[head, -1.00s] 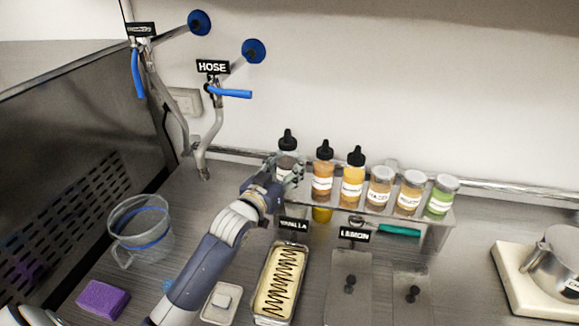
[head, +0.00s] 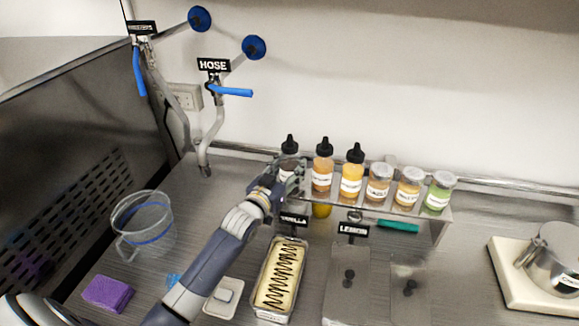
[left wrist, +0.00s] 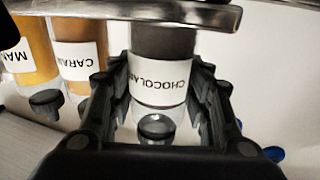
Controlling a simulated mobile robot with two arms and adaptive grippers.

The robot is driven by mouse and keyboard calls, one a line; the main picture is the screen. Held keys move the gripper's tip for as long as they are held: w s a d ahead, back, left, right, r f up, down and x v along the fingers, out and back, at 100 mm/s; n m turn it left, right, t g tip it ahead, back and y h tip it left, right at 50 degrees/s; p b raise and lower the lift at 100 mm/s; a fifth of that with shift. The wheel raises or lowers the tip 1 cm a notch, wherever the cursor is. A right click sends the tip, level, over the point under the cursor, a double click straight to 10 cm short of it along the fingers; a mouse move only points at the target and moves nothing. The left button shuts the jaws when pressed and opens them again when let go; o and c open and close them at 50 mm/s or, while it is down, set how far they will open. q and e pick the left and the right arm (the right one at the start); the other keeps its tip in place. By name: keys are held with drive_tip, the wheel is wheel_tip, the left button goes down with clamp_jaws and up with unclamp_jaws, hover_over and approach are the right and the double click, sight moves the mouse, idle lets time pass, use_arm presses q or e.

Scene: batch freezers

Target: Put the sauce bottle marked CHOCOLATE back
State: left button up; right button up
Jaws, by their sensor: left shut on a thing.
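The CHOCOLATE bottle (head: 289,149), dark with a black cap, is upright at the left end of the bottle rack (head: 410,211). My left gripper (head: 290,172) is shut on it and hides part of its body in the head view. In the left wrist view, which is upside down, the bottle's CHOCOLATE label (left wrist: 160,80) shows between the two fingers (left wrist: 160,100). The rack's metal edge (left wrist: 150,10) crosses in front of its base, so I cannot tell whether the base rests on the rack. My right gripper is not in view.
A caramel bottle (head: 322,166) stands close to the right, then a yellow bottle (head: 352,170) and several jars (head: 408,190). The VANILLA (head: 294,220) and LEMON (head: 354,231) signs stand in front. A clear jug (head: 141,225) is at left.

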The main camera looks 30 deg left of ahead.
use_arm(q)
drive_tip(key=o, duration=1.1)
drive_tip(key=shift+r, duration=0.2)
drive_tip(key=shift+s+f, duration=0.15)
drive_tip(key=shift+s, duration=0.1)
drive_tip(key=s+b, duration=0.2)
drive_tip(key=s, duration=0.9)
drive_tip(key=shift+s, duration=0.3)
